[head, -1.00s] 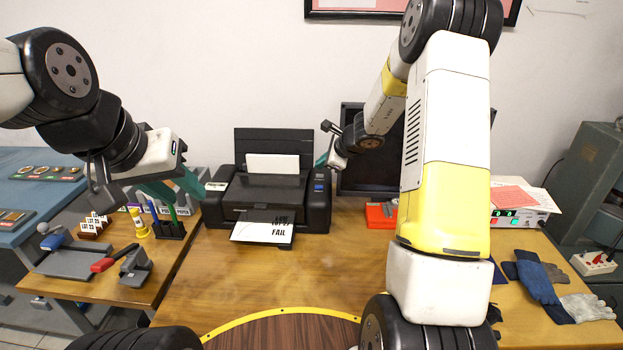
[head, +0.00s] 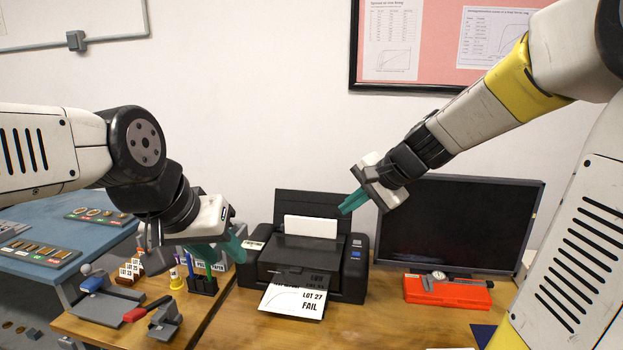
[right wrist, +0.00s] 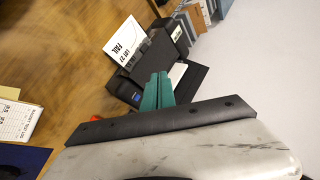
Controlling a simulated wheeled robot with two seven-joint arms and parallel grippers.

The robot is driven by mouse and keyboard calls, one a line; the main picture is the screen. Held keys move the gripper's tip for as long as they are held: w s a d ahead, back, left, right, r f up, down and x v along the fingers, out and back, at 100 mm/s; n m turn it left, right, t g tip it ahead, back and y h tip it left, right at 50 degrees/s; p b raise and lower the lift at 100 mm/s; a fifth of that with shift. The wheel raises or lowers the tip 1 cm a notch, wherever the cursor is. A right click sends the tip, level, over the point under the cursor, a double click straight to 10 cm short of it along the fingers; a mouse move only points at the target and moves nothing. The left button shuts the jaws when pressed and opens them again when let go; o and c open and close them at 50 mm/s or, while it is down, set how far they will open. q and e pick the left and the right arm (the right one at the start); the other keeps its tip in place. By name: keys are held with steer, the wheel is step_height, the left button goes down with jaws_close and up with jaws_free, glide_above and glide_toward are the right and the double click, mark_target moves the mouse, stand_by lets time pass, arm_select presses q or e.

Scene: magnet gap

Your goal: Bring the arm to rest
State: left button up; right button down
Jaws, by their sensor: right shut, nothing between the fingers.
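My right gripper (head: 354,200) is raised in front of the wall, above the right part of the printer. Its green fingers are together with nothing between them, and they also show in the right wrist view (right wrist: 158,92).
A black printer (head: 262,265) with a printed sheet (head: 292,300) marked FAIL stands on the wooden table (head: 370,325). A dark monitor (head: 455,225) and a red case (head: 450,291) with a caliper are to its right. A blue bench (head: 50,240) is at the left.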

steer(key=s+d+n+h, duration=0.2)
steer(key=s+n, duration=0.2)
steer(key=s, duration=0.5)
steer(key=s+d+r+n+h, duration=0.1)
steer(key=s+d+n, duration=0.2)
steer(key=s, duration=0.7)
steer(key=shift+d+n+h, duration=0.3)
steer(key=shift+n+h, duration=0.1)
steer(key=shift+n, duration=0.4)
steer(key=shift+a, duration=0.1)
stand_by(0.8)
